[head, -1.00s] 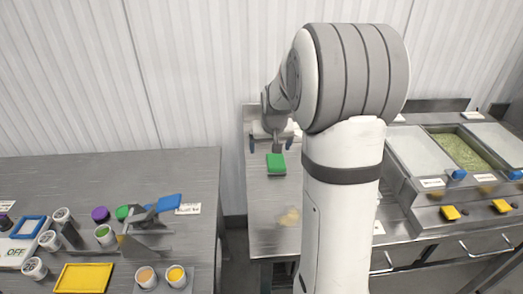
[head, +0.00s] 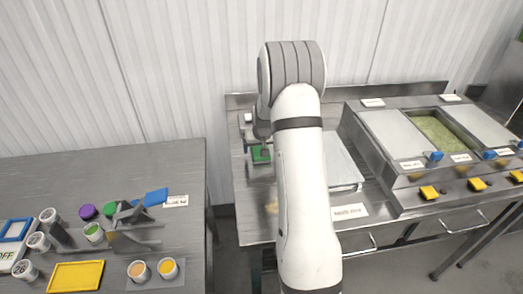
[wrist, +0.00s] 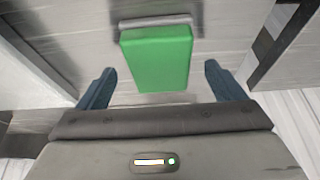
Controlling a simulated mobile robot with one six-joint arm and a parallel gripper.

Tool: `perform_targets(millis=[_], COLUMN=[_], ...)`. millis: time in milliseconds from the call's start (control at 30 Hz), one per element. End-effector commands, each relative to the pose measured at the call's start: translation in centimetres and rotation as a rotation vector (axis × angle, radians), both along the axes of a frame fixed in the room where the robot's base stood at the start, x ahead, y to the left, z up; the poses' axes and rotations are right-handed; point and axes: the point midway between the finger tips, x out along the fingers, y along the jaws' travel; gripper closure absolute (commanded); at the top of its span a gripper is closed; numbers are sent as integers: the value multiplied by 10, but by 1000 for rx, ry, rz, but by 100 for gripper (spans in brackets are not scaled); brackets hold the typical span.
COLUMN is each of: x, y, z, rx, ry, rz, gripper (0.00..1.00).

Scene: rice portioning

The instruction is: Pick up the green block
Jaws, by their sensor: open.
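The green block (head: 260,154) sits on the metal table behind my arm, at the table's left part. In the wrist view the green block (wrist: 158,58) lies ahead of and between the two blue fingers, with a grey metal piece along its far edge. My gripper (wrist: 158,85) is open, with one finger on each side of the block's near end. I see no contact between finger and block. In the head view my gripper (head: 259,140) is at the block, partly hidden by my arm.
A lidded tray (head: 345,165) and a counter with a green-filled bin (head: 437,133) stand to the right. A left table (head: 100,175) holds cups, a yellow tray (head: 76,275) and a blue piece (head: 157,196). A gap separates the two tables.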

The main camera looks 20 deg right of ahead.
Motion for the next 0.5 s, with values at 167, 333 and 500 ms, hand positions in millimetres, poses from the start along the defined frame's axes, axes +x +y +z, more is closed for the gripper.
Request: perform_targets(millis=[167,333,500], x=[3,3,2], y=[-1,-1,-1], z=[-7,-6,-7], rx=[0,0,0], ry=[-1,-1,-1], rz=[0,-1,-1], gripper=[11,11,11])
